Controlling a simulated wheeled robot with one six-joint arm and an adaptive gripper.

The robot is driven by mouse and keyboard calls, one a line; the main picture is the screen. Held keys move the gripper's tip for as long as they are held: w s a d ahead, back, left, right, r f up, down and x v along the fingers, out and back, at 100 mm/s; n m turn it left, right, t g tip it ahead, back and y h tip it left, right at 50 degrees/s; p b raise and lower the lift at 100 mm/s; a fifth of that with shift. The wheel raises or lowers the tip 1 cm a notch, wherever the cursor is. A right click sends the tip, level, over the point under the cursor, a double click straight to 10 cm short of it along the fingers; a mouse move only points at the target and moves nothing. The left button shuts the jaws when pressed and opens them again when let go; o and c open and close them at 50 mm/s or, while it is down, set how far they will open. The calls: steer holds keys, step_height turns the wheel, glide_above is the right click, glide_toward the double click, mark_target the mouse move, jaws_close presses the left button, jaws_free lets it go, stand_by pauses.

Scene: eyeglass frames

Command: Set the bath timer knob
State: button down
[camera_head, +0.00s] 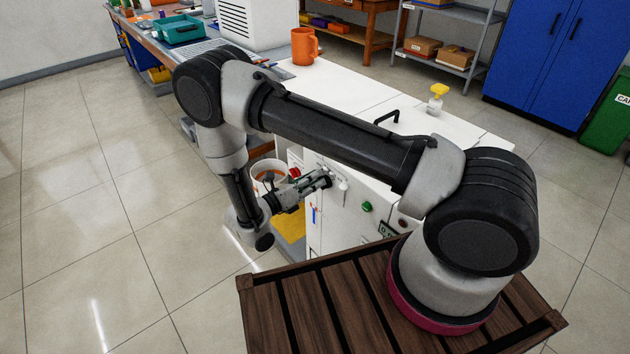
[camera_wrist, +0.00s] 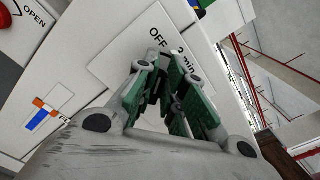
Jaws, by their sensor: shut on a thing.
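My gripper (camera_head: 322,181) reaches the front of the white cabinet (camera_head: 350,222) in the head view. In the wrist view my gripper (camera_wrist: 162,72) has its green-padded fingers close together at a white label plate (camera_wrist: 120,66) reading "OFF" and partly "min". The fingers are shut on the timer knob at that plate. The knob is mostly hidden by the fingers, so its pointer and setting cannot be read.
A white bucket (camera_head: 268,172) stands left of my gripper. An orange mug (camera_head: 304,47) and a yellow-topped bottle (camera_head: 436,99) stand on top.

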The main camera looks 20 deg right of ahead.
steer(key=shift+w+a+f+n, duration=0.1)
steer(key=shift+n, duration=0.45)
steer(key=shift+w+f+n, duration=0.1)
steer(key=shift+n, duration=0.45)
steer(key=c, duration=1.5)
jaws_free()
steer(key=shift+a, duration=0.1)
steer(key=v, duration=1.2)
